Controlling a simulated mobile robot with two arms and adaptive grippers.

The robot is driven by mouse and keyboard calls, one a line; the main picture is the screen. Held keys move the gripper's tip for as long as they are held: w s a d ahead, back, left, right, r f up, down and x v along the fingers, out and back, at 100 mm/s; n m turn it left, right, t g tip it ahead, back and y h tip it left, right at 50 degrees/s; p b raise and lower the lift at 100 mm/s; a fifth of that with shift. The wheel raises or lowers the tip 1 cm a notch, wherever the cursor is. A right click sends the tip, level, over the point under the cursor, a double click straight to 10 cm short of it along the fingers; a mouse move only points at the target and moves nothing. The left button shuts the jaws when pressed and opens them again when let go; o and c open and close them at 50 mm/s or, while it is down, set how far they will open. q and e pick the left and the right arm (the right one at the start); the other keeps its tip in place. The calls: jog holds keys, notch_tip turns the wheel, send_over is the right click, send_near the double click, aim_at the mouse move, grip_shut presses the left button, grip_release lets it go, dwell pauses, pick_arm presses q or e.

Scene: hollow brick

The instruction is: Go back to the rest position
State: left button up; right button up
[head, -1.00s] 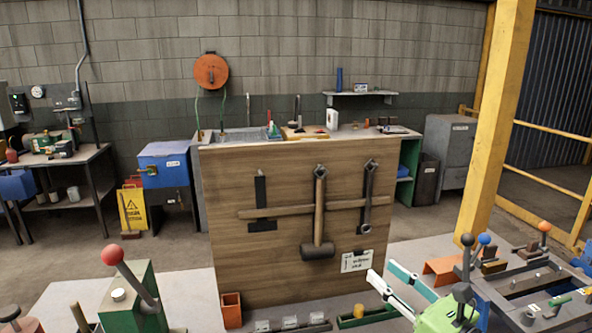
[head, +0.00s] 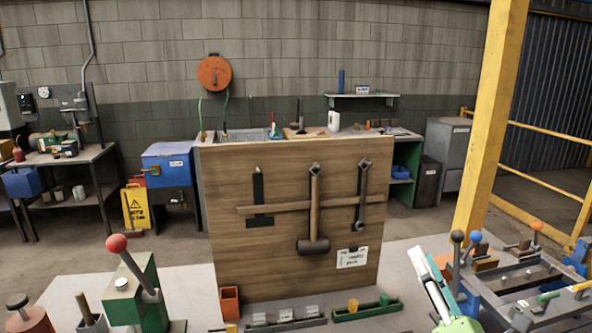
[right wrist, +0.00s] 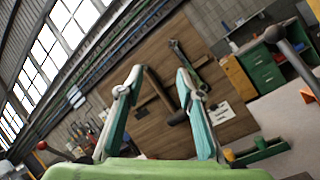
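My right gripper (head: 424,264) is at the lower right of the head view, in front of the bench and clear of the wooden tool board (head: 225,260). In the right wrist view its two fingers (right wrist: 160,84) stand apart with nothing between them, so it is open and empty. My left gripper is not in view. A mallet (head: 314,205), a wrench (head: 361,195) and a dark tool (head: 259,195) hang on the board.
A green box with a red-knobbed lever (head: 117,243) stands at the lower left. A metal fixture with ball-topped levers (head: 520,275) is at the right, near my right gripper. A green tray (head: 366,312) and an orange bin (head: 230,303) lie below the board.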

jog(key=s+d+f+m+g+h, duration=0.5)
jog(key=f+m, duration=0.3)
jog(key=m, duration=0.3)
jog(key=s+d+f+m+g+h, duration=0.25)
jog(key=d+f+m+h, duration=0.3)
jog(key=f+m, duration=0.45)
jog(key=s+a+f+m+g+y, duration=0.3)
jog(key=s+a+f+g, duration=0.4)
jog(key=s, duration=0.3)
jog(key=s+a+f+m+g+y, duration=0.35)
jog(key=s+a+f, duration=0.35)
jog(key=s+f, duration=0.35)
jog(key=s+f+g, duration=0.2)
jog(key=s+f, duration=0.1)
jog(key=f, duration=2.5)
jog(key=s+d+f+g+b, duration=0.1)
jog(key=s+d+f, duration=0.1)
jog(key=s+f, duration=1.2)
jog(key=s, duration=0.2)
jog(key=shift+s+d+f+h, duration=0.4)
